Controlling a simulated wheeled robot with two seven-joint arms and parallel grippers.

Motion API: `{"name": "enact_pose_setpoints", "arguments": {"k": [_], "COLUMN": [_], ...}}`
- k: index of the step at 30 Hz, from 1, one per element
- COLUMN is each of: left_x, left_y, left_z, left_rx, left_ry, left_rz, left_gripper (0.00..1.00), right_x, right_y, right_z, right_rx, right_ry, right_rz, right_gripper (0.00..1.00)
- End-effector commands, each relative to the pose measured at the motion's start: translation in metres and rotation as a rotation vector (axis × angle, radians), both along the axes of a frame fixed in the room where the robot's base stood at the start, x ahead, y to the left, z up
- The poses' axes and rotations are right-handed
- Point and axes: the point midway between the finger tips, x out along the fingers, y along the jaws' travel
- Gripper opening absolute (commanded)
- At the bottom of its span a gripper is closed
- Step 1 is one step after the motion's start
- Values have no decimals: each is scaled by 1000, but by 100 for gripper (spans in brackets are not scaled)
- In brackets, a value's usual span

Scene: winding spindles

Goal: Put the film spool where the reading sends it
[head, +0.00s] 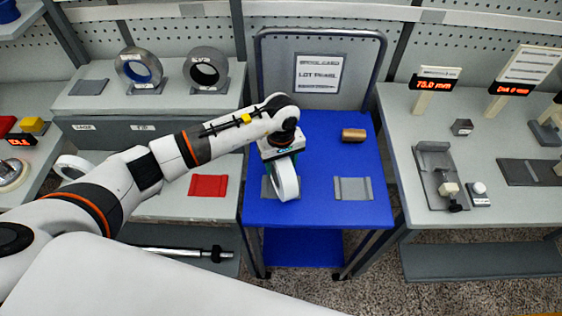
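A white ring-shaped spool (286,181), which looks like the film spool, is over the left grey cradle (266,188) on the blue cart. My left gripper (281,158) is at the top of the spool and appears shut on it; the fingertips are mostly hidden. The spool is turned nearly edge-on, and I cannot tell whether it touches the cradle. The right grey cradle (352,188) on the cart is empty. A red display (437,86) on the right bench appears to read 75.0 mm. A second red display (510,89) is too small to read surely. My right gripper is not in view.
The cart's blue top (325,212) also bears a brown roll (353,135). A red cradle (208,186) is lower. A clamp fixture (440,178) occupies the right bench.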

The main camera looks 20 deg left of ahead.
Motion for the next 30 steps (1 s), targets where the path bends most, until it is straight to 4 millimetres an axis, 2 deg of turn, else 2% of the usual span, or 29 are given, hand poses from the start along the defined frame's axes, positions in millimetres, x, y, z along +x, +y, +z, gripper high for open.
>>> {"name": "enact_pose_setpoints", "arguments": {"k": [9,11,24,30], "left_x": [0,1,0,0], "left_y": [0,0,0,0], "left_z": [5,8,96,118], "left_rx": [0,0,0,0], "left_ry": [1,-3,-4,0], "left_rz": [0,-1,-1,0], "left_gripper": [58,58,58,58], "right_x": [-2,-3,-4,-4], "right_y": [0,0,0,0], "right_z": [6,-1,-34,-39], "right_rx": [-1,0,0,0], "right_ry": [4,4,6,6], "right_rz": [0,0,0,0], "right_gripper": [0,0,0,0]}}
